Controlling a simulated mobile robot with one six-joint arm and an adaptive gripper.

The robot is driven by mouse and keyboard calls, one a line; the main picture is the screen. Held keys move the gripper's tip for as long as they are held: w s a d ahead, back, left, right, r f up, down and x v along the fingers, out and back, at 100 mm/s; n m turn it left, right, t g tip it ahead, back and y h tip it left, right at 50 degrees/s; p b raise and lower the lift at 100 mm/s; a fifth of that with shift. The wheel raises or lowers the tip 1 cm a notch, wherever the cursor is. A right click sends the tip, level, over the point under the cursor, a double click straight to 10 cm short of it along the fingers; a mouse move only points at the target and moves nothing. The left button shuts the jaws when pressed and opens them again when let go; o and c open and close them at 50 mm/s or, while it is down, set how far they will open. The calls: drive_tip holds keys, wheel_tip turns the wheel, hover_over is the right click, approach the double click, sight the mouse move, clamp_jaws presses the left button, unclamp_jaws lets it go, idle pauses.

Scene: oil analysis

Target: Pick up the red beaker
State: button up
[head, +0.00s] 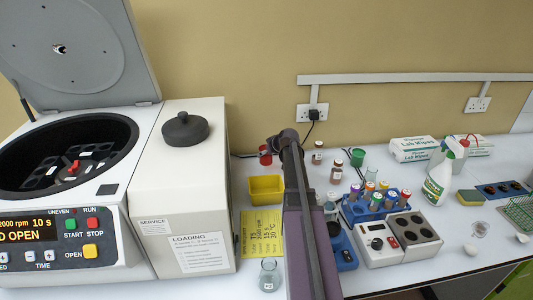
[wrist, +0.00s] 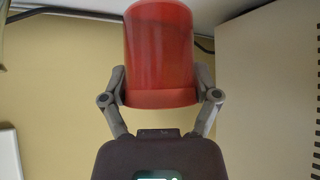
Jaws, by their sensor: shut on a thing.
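The red beaker (wrist: 160,55) fills the upper middle of the wrist view, between the two fingers of my gripper (wrist: 160,97). The fingers press on its sides, one on each side, so my gripper is shut on it. In the head view the red beaker (head: 265,155) shows small behind the yellow bin, just left of my arm. My arm hides part of the bench there, and the fingers are hard to make out in that view.
A large open centrifuge (head: 180,230) stands on the left. A yellow bin (head: 266,190) and a glass flask (head: 269,275) sit near my arm. To the right are a blue tube rack (head: 368,212), a white heater block (head: 395,243), a spray bottle (head: 440,180) and small bottles.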

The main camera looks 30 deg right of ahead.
drive_tip(key=shift+r+p, duration=1.7)
drive_tip(key=shift+r, duration=0.4)
drive_tip(key=shift+r, duration=0.1)
